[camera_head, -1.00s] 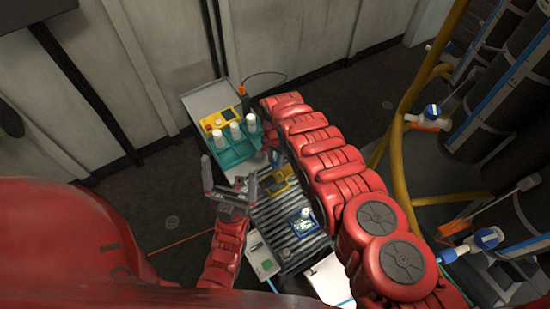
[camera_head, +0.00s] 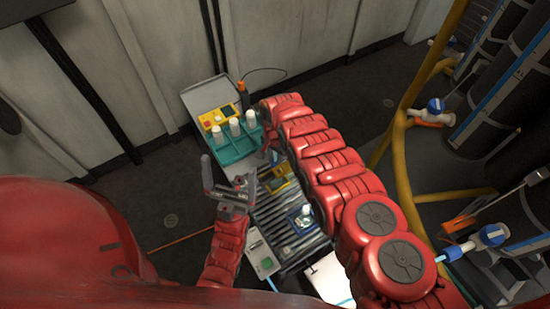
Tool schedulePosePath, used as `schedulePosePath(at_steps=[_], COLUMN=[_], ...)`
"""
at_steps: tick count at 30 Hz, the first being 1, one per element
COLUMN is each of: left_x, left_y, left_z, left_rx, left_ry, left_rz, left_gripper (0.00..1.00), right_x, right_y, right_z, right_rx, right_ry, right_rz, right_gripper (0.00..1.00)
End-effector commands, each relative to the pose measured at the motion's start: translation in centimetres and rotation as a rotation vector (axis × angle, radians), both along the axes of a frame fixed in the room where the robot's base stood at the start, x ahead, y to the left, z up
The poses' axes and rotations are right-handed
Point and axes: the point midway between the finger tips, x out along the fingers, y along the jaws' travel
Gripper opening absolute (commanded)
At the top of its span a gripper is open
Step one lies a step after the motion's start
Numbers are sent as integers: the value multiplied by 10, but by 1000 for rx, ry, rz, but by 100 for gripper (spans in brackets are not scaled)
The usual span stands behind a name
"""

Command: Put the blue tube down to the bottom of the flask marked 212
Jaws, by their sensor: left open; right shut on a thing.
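Several white-capped bottles (camera_head: 234,127) stand in a teal rack (camera_head: 236,150) at the back of the work surface. A small white-topped vessel (camera_head: 305,209) stands on a blue-edged pad on the ribbed grey surface. No mark 212 is legible, so I cannot tell which vessel is the flask. My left gripper (camera_head: 226,184) is open and empty, in front of the rack and left of the ribbed surface. My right gripper (camera_head: 271,151) is mostly hidden by my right arm, beside the rack's right end. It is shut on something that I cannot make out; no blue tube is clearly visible.
A yellow box (camera_head: 219,117) with a red button stands behind the rack. Another yellow device (camera_head: 279,184) lies on the ribbed surface (camera_head: 283,238). A pale control box (camera_head: 262,257) is at the near left. Yellow pipes (camera_head: 399,155) and dark cylinders stand at the right.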

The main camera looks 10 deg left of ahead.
Motion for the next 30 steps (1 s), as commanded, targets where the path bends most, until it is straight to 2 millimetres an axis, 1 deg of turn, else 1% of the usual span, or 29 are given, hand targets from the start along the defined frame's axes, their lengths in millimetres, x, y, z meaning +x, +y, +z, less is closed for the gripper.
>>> schedulePosePath(at_steps=[2,8,9,14,15,21,23,24,27,30], left_x=[0,0,0,0,0,0,0,0,0,0], left_y=[0,0,0,0,0,0,0,0,0,0], left_z=[-3,-2,-2,-2,-2,-2,-2,-2,-2,-2], left_rx=[0,0,0,0,0,0,0,0,0,0], left_ry=[0,0,0,0,0,0,0,0,0,0], left_rz=[0,0,0,0,0,0,0,0,0,0], left_gripper=[100,100,100,100,100,100,100,100,100,100], right_x=[0,0,0,0,0,0,0,0,0,0], right_y=[0,0,0,0,0,0,0,0,0,0], right_z=[-3,-2,-2,-2,-2,-2,-2,-2,-2,-2], right_rx=[0,0,0,0,0,0,0,0,0,0], right_ry=[0,0,0,0,0,0,0,0,0,0], right_rz=[0,0,0,0,0,0,0,0,0,0], right_gripper=[0,0,34,63,67,67,78,85,100,100])
